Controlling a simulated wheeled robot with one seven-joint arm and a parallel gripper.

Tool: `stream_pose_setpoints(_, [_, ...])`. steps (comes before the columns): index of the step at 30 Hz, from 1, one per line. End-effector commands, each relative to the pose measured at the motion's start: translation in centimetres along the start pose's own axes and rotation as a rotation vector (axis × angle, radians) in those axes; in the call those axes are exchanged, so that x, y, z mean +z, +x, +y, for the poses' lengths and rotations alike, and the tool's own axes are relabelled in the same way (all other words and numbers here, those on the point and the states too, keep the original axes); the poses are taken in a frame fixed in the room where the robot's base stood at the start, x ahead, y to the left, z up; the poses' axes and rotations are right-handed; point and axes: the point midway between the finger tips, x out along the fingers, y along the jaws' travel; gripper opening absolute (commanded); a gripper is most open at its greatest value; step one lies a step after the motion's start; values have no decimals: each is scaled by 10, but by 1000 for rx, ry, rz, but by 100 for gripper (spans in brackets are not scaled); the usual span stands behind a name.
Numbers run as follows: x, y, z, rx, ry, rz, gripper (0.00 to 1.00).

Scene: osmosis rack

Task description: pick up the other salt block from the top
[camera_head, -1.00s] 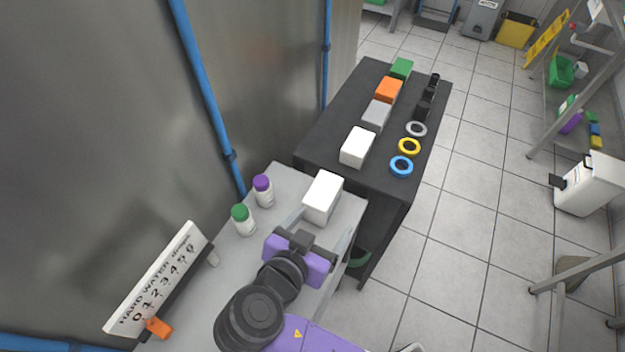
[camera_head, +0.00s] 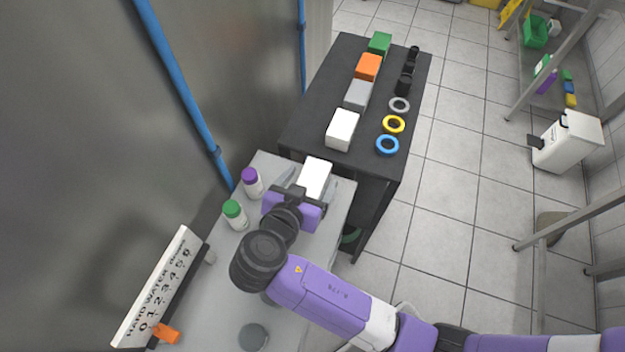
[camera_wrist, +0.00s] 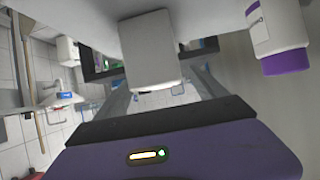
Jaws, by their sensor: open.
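A white block (camera_head: 315,177) stands on the grey top (camera_head: 320,240), near its far end. My gripper (camera_head: 313,184) is open right at this block, its palm just on the near side. In the wrist view the block (camera_wrist: 150,52) shows upside down between the two spread fingers (camera_wrist: 165,90). A gap shows between block and palm; contact with the fingers cannot be told. Another white block (camera_head: 342,129) stands on the black table (camera_head: 315,120) beyond, at the near end of a row of blocks.
A purple-capped bottle (camera_head: 252,182) and a green-capped bottle (camera_head: 235,214) stand left of my gripper. A hardness scale sign (camera_head: 158,287) is at the left edge. Grey (camera_head: 358,95), orange (camera_head: 368,67) and green (camera_head: 379,43) blocks and coloured rings (camera_head: 393,124) occupy the black table.

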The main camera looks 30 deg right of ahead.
Motion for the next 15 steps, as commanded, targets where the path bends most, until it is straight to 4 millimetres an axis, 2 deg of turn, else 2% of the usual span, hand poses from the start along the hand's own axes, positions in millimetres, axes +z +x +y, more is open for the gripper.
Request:
stream_pose_setpoints(5, [0, 16, 1, 1, -1, -1, 81])
stream_pose_setpoints(12, [1, 18, 0, 0, -1, -1, 81])
stream_pose_setpoints(15, [1, 18, 0, 0, -1, 0, 63])
